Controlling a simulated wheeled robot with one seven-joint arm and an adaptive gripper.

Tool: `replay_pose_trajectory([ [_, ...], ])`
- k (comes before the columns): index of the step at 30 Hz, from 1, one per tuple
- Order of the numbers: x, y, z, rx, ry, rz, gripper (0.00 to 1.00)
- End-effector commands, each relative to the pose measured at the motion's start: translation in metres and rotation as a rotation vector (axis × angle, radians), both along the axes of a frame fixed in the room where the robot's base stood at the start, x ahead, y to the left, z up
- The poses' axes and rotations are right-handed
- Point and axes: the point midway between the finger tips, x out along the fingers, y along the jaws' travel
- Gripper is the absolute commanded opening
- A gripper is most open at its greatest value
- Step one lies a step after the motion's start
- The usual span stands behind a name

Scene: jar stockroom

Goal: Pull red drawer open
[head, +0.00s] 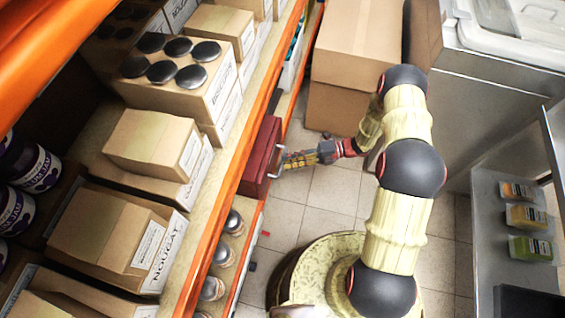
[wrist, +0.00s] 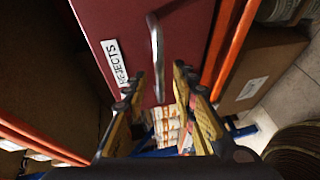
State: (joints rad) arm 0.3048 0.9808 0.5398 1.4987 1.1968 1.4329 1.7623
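The red drawer (head: 260,152) sits in the shelving, between orange beams, left of my arm in the head view. Its dark red front (wrist: 120,28) fills the upper middle of the wrist view and bears a white label reading "REJECTS" (wrist: 116,65). A silver bar handle (wrist: 157,55) stands out from the front. My gripper (wrist: 159,74) is open, its yellow fingers on either side of the handle's lower part, with gaps visible on both sides. The head view shows my gripper (head: 285,161) right at the drawer front. I cannot tell whether the drawer stands slightly out.
Cardboard boxes (head: 150,140) and dark-lidded jars (head: 190,78) fill the shelves at left. Large cartons (head: 355,45) stand on the floor behind my arm. A steel shelf (head: 510,195) with small packets is at right. Tiled floor (head: 325,190) lies clear before the drawer.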

Motion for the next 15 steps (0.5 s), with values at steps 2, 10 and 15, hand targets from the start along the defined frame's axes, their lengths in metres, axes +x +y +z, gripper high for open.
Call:
replay_pose_trajectory([
  [2,-0.001,0.012,-0.004,0.000,-0.001,0.002,0.27],
  [10,-0.002,0.030,-0.006,0.000,-0.002,0.001,0.27],
  [15,-0.002,0.030,-0.005,0.000,-0.002,0.000,0.27],
])
